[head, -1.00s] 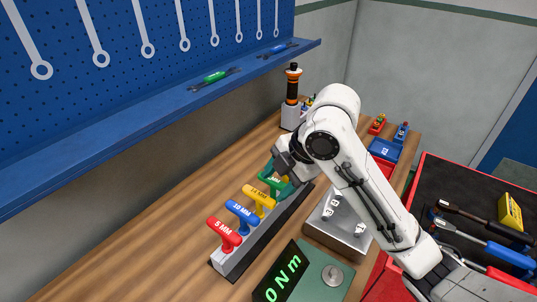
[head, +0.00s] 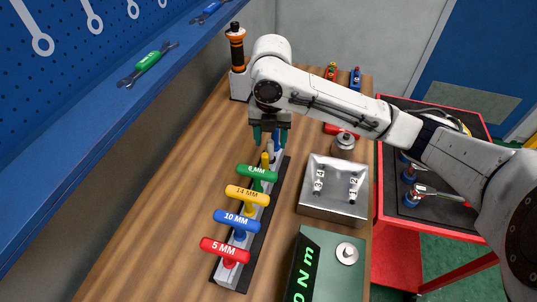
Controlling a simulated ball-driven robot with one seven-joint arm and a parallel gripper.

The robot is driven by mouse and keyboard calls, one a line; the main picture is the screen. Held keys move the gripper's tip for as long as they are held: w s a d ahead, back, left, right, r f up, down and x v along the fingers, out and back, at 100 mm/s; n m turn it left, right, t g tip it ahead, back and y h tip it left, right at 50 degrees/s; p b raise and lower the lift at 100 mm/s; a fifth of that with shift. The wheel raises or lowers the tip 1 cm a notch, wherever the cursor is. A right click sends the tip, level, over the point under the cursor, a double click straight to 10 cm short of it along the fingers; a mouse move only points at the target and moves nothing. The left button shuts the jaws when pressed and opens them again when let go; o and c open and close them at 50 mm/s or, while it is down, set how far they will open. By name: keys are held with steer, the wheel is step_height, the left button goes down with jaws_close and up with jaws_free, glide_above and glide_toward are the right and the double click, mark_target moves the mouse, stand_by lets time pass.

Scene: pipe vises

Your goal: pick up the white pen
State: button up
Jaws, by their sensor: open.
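I cannot make out a white pen in the head view. My gripper (head: 270,137) points down with its teal fingers apart, over the far end of a grey tool rack (head: 238,265) on the wooden bench. Something blue (head: 277,141) shows between or just behind the fingers; I cannot tell whether they touch it. A yellow upright piece (head: 265,160) stands in the rack just nearer than the gripper. The arm hides part of the bench's far end.
The rack holds T-handles: green (head: 258,173), yellow (head: 247,196), blue (head: 236,220) and red (head: 225,250). Right of it are a metal block (head: 333,205) and a green torque display box (head: 330,255). An orange-and-black tool (head: 236,48) stands behind. Bare wood (head: 175,215) lies to the left.

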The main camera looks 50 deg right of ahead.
mark_target(270, 158)
steer(key=shift+w+f+p, duration=0.1)
steer(key=shift+f+p, duration=0.45)
steer(key=shift+f, duration=2.25)
steer(key=c, duration=1)
